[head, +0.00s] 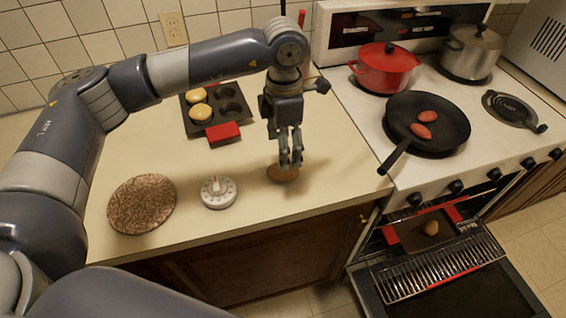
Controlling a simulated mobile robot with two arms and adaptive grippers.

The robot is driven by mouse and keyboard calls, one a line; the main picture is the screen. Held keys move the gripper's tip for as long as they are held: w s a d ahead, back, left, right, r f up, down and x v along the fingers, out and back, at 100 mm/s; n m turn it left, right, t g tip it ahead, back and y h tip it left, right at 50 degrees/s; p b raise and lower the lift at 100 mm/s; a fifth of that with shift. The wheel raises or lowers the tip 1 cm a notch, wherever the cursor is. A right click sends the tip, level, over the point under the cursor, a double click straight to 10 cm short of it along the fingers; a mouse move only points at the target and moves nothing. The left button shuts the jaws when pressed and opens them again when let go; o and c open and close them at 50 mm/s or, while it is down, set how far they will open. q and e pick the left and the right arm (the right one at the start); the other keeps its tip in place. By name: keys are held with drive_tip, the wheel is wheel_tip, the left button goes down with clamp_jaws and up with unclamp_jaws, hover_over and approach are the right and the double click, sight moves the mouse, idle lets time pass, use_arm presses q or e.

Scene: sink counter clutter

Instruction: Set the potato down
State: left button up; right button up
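A brown potato (280,174) is at the counter near its front edge, right of the white timer. My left gripper (291,163) points down at it from above. Its fingertips are close together and overlap the potato's upper side. I cannot tell whether they are closed on it or only beside it, nor whether the potato rests fully on the counter (235,155). My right gripper is not in view.
A round brown mat (141,204) and a white timer (218,191) lie left. A muffin tin (232,104) stands behind. The stove holds a black pan (450,140), red pot (385,72) and steel pot (470,55).

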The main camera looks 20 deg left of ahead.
use_arm(q)
drive_tip(key=shift+o, duration=0.4)
drive_tip(key=shift+r, duration=0.85)
drive_tip(key=shift+s+a+r, duration=0.1)
drive_tip(key=shift+a+r, duration=0.05)
drive_tip(key=shift+s+a+m+h+p, duration=0.15)
drive_tip(key=shift+a+m+h+p, duration=0.1)
drive_tip(key=shift+m+h+p, duration=0.25)
drive_tip(key=a+m+h+p, duration=0.1)
drive_tip(key=a+m+h, duration=0.1)
drive_tip(key=a+m, duration=0.1)
drive_tip(key=p, duration=0.2)
hover_over(275, 167)
drive_tip(key=shift+t, duration=0.3)
wheel_tip(275, 167, down, 5)
drive_tip(key=shift+a+f, duration=0.1)
drive_tip(key=shift+f, duration=0.15)
drive_tip(key=p+x, duration=0.2)
drive_tip(key=x, duration=0.2)
drive_tip(key=shift+d+f, duration=0.15)
drive_tip(key=shift+d, duration=0.1)
drive_tip(key=shift+f, duration=0.25)
drive_tip(key=c, duration=1.4)
drive_tip(key=shift+o, duration=0.2)
drive_tip(key=shift+r, duration=0.15)
